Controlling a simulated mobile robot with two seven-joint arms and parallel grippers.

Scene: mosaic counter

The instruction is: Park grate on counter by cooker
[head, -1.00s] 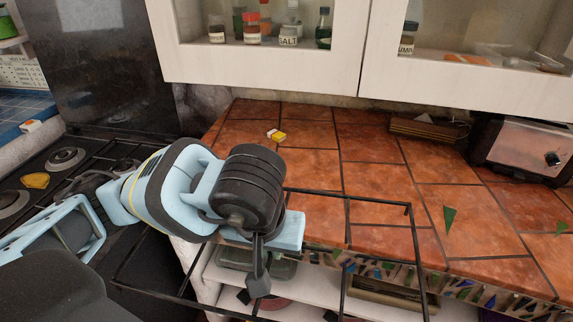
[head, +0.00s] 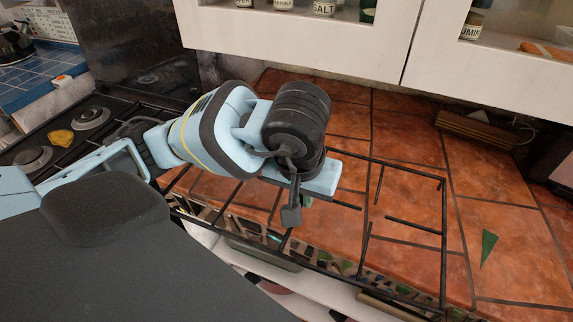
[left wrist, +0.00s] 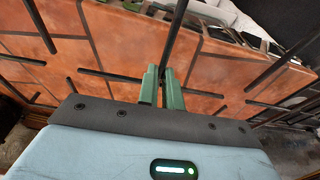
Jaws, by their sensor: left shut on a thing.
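My left gripper (head: 292,212) is shut on a bar of the black metal grate (head: 443,245). The grate is an open wire frame with short inner prongs. It spans the front edge of the orange tiled counter (head: 415,205), partly over the tiles and partly over the mosaic edge. I cannot tell whether it touches the tiles. In the left wrist view, the green fingertips (left wrist: 162,88) pinch a grate bar (left wrist: 178,30), with tiles beyond. The black cooker (head: 45,135) is at the left. My arm hides part of the grate and counter. My right gripper is not in view.
White wall cabinets (head: 300,35) hang above the back of the counter. A dark slatted object (head: 478,128) stands against the back wall. A green triangle (head: 488,248) marks the tiles at right. The tiles right of the grate are clear.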

